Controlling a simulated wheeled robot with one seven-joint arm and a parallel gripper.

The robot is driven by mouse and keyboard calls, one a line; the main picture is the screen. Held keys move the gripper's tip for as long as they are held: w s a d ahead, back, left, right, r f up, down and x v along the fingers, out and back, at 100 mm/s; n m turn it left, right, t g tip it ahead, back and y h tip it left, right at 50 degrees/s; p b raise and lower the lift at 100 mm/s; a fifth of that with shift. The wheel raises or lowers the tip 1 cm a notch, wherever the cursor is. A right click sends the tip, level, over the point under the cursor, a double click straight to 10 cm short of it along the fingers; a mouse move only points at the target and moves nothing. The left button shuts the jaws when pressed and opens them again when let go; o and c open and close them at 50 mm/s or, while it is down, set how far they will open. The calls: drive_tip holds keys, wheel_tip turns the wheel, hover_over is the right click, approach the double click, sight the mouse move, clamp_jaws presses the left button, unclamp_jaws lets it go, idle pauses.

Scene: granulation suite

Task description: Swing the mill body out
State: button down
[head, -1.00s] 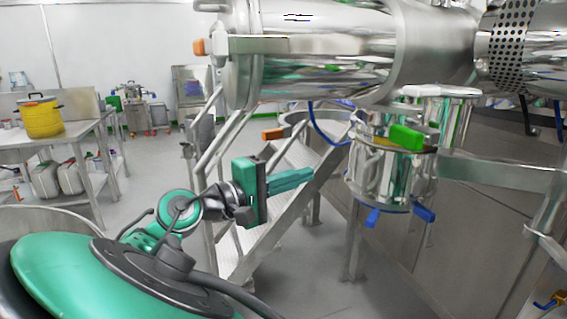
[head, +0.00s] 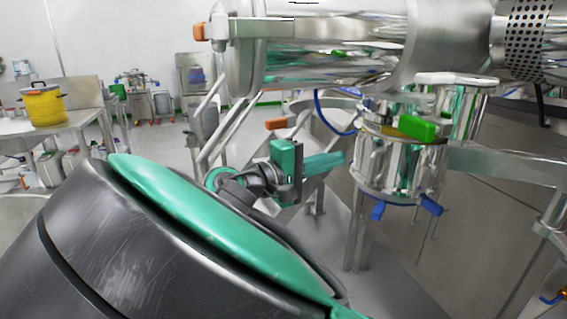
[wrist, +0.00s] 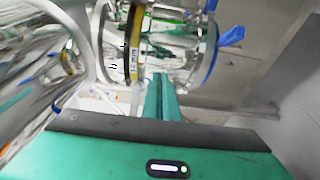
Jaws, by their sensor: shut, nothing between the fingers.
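The mill body (head: 385,165) is a shiny steel drum hanging below the large horizontal steel vessel. It has a green handle (head: 417,127) at its top front and blue clamp levers (head: 430,204) underneath. My gripper (head: 342,162) is shut and empty, pointing right, just left of the mill body at mid-height. In the wrist view the closed green fingers (wrist: 160,98) point towards the mill body (wrist: 185,48), which fills the upper middle. I cannot tell whether the fingertips touch it. A blue lever (wrist: 232,37) shows there at its right.
The horizontal steel vessel (head: 330,60) spans the top, with an orange knob (head: 200,32) at its left end. A steel support arm (head: 505,165) runs right from the mill body. Steel steps stand behind my gripper. A table (head: 85,122) with a yellow pot (head: 44,105) stands far left.

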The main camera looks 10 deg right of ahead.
sight(365, 151)
drive_tip(key=x, duration=0.5)
drive_tip(key=shift+d, duration=0.25)
drive_tip(key=shift+s+d, duration=0.1)
drive_tip(key=shift+s, duration=1.8)
drive_tip(key=shift+s, duration=0.1)
